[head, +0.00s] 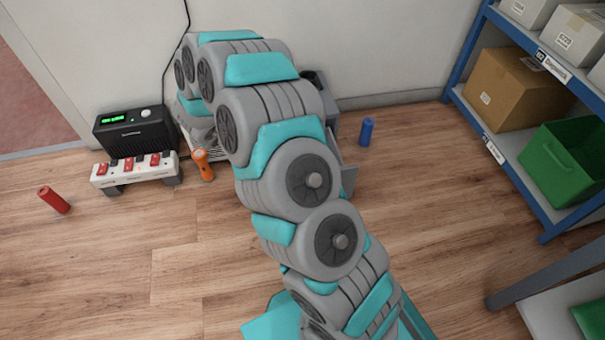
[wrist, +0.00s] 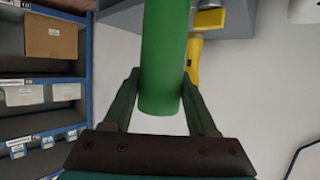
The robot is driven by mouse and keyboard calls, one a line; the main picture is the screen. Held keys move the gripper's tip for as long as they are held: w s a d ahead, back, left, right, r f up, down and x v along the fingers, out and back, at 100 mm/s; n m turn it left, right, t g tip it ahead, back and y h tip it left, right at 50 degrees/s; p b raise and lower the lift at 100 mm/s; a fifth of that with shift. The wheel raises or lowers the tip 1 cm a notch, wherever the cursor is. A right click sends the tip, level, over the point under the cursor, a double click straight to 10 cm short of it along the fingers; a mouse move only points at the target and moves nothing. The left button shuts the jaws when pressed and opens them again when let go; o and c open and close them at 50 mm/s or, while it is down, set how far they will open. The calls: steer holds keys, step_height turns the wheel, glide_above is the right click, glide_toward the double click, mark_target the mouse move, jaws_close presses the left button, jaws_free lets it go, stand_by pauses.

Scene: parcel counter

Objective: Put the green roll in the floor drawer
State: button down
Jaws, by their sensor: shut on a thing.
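The green roll (wrist: 162,55) stands upright in the wrist view, between the two dark fingers of my gripper (wrist: 162,80). My gripper is shut on it. The roll's upper end runs out of the picture. In the head view my arm bends over and hides my gripper and the roll. A grey unit (head: 348,178) shows partly behind my arm near the wall, and it may be the floor drawer. My arm covers most of it, so I cannot tell how far it is open.
An orange torch (head: 203,164), a black radio (head: 135,131), a white power strip (head: 136,170), a red roll (head: 53,200) and a blue roll (head: 367,131) are on or near the floor. A blue shelf (head: 463,98) stands right. A yellow tool (wrist: 194,62) shows behind the green roll. Front-left floor is clear.

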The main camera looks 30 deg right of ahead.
steer(key=s+d+f+m+g+b, duration=0.1)
steer(key=s+d+f+b, duration=0.1)
steer(key=f, duration=1.9)
steer(key=shift+s+d+h, duration=0.4)
steer(key=shift+s+d, duration=0.05)
steer(key=shift+s, duration=0.1)
steer(key=shift+f+g, duration=0.1)
steer(key=shift+g, duration=0.2)
steer(key=shift+c, duration=1)
jaws_free()
